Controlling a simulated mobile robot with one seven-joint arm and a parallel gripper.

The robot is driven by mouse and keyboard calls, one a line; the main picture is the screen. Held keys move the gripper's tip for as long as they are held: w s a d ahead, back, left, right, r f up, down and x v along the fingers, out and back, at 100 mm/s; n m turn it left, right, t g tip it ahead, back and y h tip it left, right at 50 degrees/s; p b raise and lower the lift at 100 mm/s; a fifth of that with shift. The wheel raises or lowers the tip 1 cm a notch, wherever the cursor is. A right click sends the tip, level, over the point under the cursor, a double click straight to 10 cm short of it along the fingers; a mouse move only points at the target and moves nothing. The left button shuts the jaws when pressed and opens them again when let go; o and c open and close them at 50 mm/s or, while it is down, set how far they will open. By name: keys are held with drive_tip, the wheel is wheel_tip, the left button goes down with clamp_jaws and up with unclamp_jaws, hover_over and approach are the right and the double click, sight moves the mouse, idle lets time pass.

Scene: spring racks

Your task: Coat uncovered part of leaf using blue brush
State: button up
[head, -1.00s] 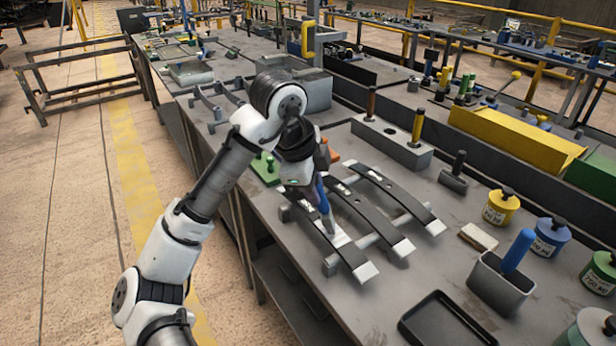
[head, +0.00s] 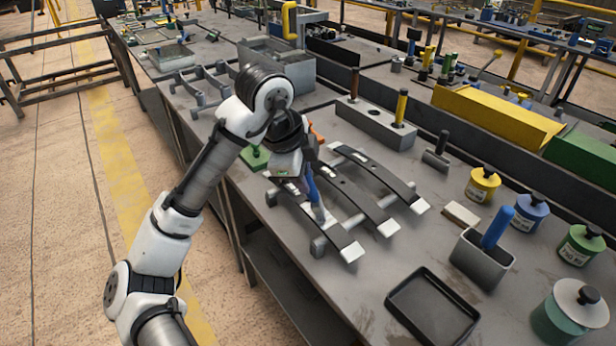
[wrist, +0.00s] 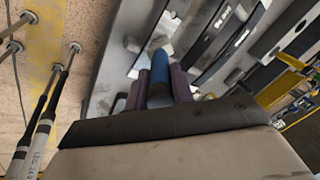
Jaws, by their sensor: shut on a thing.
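Three curved dark leaves with bare silvery ends lie side by side on a grey rack: the left leaf (head: 328,236), the middle leaf (head: 357,203) and the right leaf (head: 385,181). My gripper (head: 306,172) is above the left and middle leaves, shut on the handle of a blue brush (head: 313,190). The brush points down, its lower end near a pale patch by the left leaf; contact cannot be told. In the wrist view the blue brush (wrist: 160,68) is between the two purple fingers of my gripper (wrist: 159,88); its bristles are hidden.
A grey holder (head: 480,262) with another blue handle (head: 497,228) stands right of the rack. Yellow (head: 482,186), blue (head: 527,213) and green (head: 580,245) cans stand beyond it. A black tray (head: 432,306) lies at the front. A grey block (head: 372,127) stands behind the leaves.

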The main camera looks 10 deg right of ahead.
drive_tip(key=shift+w+a+p, duration=0.1)
drive_tip(key=shift+w+a, duration=0.2)
drive_tip(key=shift+w, duration=0.4)
drive_tip(key=shift+w+a+p, duration=0.1)
drive_tip(key=shift+w+a, duration=0.2)
drive_tip(key=shift+w, duration=0.45)
drive_tip(key=shift+w+a+p, duration=0.1)
drive_tip(key=shift+w+a, duration=0.2)
drive_tip(key=shift+w, duration=0.4)
drive_tip(key=shift+r, duration=0.1)
drive_tip(key=r+p, duration=0.2)
drive_tip(key=r, duration=0.1)
drive_tip(key=r+p, duration=0.3)
drive_tip(key=shift+s+d, duration=0.1)
drive_tip(key=shift+s, duration=0.1)
drive_tip(key=shift+r, duration=1.45)
